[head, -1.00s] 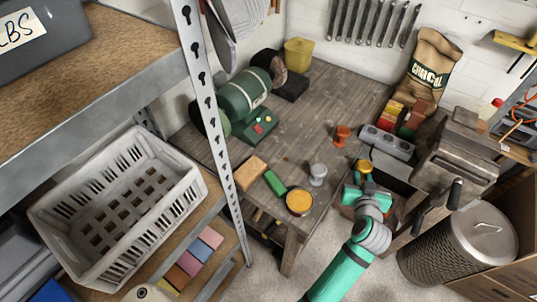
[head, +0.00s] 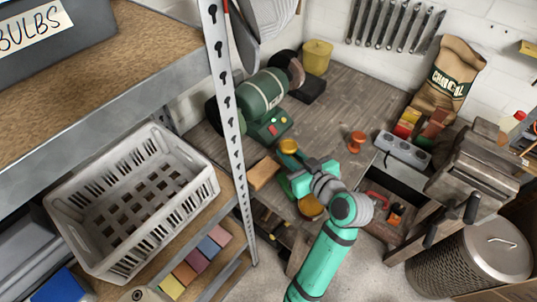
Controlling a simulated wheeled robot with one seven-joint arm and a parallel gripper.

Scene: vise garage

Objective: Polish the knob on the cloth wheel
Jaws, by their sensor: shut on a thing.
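The green bench grinder (head: 262,93) stands on the bench behind the shelf post. A brownish wheel (head: 291,68) shows at its far end; its near end is partly behind the post. I cannot tell for sure which wheel is cloth. My gripper (head: 291,158) is shut on a brass-yellow knob (head: 288,146), held in front of the grinder's control box (head: 271,126) and apart from both wheels. An orange knob (head: 356,141) stands on the bench to the right. The grey knob seen earlier is hidden by my arm.
A tan block (head: 263,174), a partly hidden green bar (head: 284,186) and a round yellow tin (head: 311,207) lie near my gripper. The perforated shelf post (head: 228,104) stands left. An open drawer (head: 377,184), power strip (head: 402,148) and vise (head: 474,172) are right.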

